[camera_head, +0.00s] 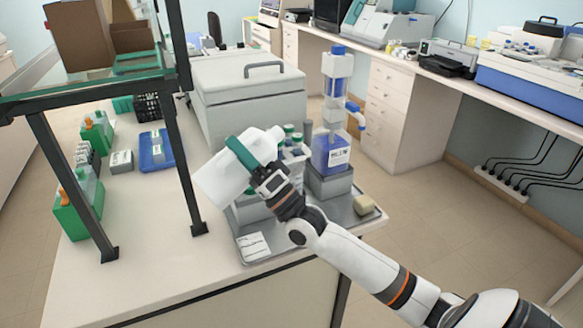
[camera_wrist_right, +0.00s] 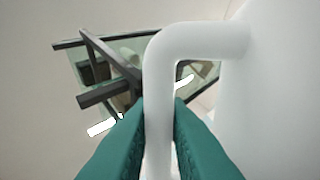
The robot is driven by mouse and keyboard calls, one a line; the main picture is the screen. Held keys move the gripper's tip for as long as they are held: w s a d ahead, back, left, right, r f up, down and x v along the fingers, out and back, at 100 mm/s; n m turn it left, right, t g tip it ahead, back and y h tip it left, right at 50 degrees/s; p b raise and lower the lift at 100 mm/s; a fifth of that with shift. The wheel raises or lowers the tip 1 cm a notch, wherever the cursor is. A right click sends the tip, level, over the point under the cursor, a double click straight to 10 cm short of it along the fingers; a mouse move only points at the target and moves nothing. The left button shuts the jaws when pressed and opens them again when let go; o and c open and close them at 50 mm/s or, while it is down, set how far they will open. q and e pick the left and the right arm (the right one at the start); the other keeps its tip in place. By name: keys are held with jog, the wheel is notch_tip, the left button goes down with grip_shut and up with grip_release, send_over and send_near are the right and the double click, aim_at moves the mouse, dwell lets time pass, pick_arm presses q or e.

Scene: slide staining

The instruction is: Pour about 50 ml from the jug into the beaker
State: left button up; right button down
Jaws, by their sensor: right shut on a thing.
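The white jug (camera_head: 220,183) is held up over the near end of the bench and is tilted in the head view. My right gripper (camera_head: 243,156) has its teal fingers shut on the jug's handle. In the right wrist view the white handle (camera_wrist_right: 160,110) stands between both fingers, and the jug's smooth wall (camera_wrist_right: 278,80) fills the right side. I cannot make out the beaker; the jug and my right arm cover part of the tray area. I cannot see any liquid stream. My left gripper is not in view.
A grey metal tray (camera_head: 262,247) lies under my right arm with a paper label. A clear dispenser with blue liquid (camera_head: 331,153) stands on a grey block beside the jug. A large grey box (camera_head: 247,88) is behind. A dark-framed glass shelf (camera_head: 110,85) stands at left.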

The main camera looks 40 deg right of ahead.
jog(key=shift+r, duration=0.15)
jog(key=shift+r+n+g+y+p, duration=0.35)
jog(key=shift+n+y, duration=0.25)
jog(key=shift+n, duration=0.3)
jog(key=n+g+y, duration=0.2)
jog(key=n, duration=0.2)
jog(key=shift+r, duration=0.15)
jog(key=shift+d+n+g+y+p, duration=0.15)
jog(key=shift+n+g+y+p, duration=0.35)
jog(key=shift+n+g, duration=0.65)
jog(key=f+n+g+p, duration=0.1)
jog(key=n+p, duration=0.1)
jog(key=n+g+p, duration=0.2)
jog(key=n+p, duration=0.1)
jog(key=a+f+n+g+p, duration=0.1)
jog(key=n+g+p, duration=0.1)
jog(key=shift+w+f+n+h+p, duration=0.15)
jog(key=shift+f+n+h+p, duration=0.15)
jog(key=shift+p, duration=0.1)
jog(key=shift+f+n+g+p, duration=0.2)
jog(key=shift+n+g+p, duration=0.15)
jog(key=shift+p, duration=0.45)
jog(key=shift+f+h, duration=0.15)
jog(key=shift+h, duration=0.15)
jog(key=shift+a+f, duration=0.1)
